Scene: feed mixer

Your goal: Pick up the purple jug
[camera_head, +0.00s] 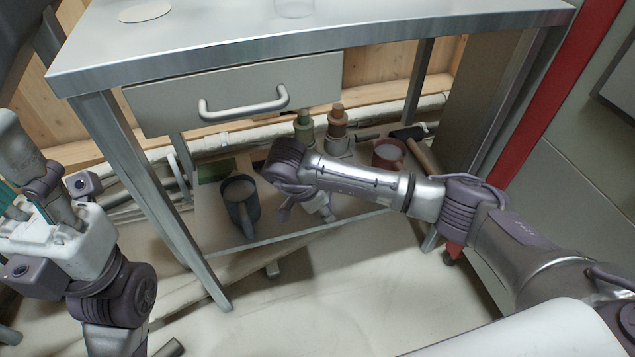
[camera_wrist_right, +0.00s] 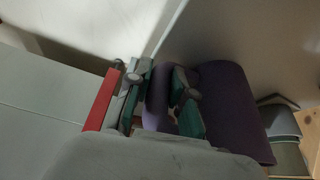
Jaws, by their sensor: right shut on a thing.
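In the wrist view the right gripper (camera_wrist_right: 160,97) is shut on the jug's handle. The jug looks upright and close to the shelf; I cannot tell whether it touches it. My left gripper (camera_head: 35,208) is at the left edge, away from the table.
The lower shelf (camera_head: 207,222) also holds a green bottle (camera_head: 304,125), a brown bottle (camera_head: 337,121), a red mug (camera_head: 388,153) and a hammer-like tool (camera_head: 418,147). A drawer (camera_head: 235,92) and tabletop (camera_head: 300,30) are above. Table legs (camera_head: 150,200) flank the shelf.

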